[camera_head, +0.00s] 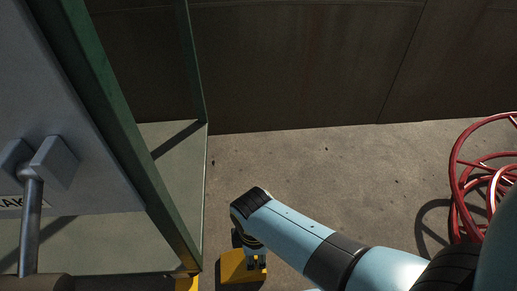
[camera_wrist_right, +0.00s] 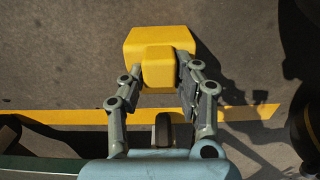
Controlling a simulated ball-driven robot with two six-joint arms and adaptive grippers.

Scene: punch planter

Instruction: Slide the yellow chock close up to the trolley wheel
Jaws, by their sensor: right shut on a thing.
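The yellow chock (camera_head: 232,268) sits on the concrete floor at the bottom of the head view, partly hidden by my right arm. In the wrist view the chock (camera_wrist_right: 148,40) shows a broad body with a raised yellow block (camera_wrist_right: 158,70). My right gripper (camera_head: 256,261) reaches down onto it; in the wrist view its fingers (camera_wrist_right: 160,76) are shut on either side of the raised block. A dark wheel (camera_wrist_right: 165,130), seemingly the trolley's, shows lower in the wrist view, with a floor gap between it and the chock. My left gripper is not in view.
A green-framed structure (camera_head: 120,130) with a grey panel and lever stands at left. A yellow floor line (camera_wrist_right: 70,116) runs between chock and wheel. Red coiled tubing (camera_head: 485,175) lies at right. The floor behind the chock is open up to a dark wall (camera_head: 300,70).

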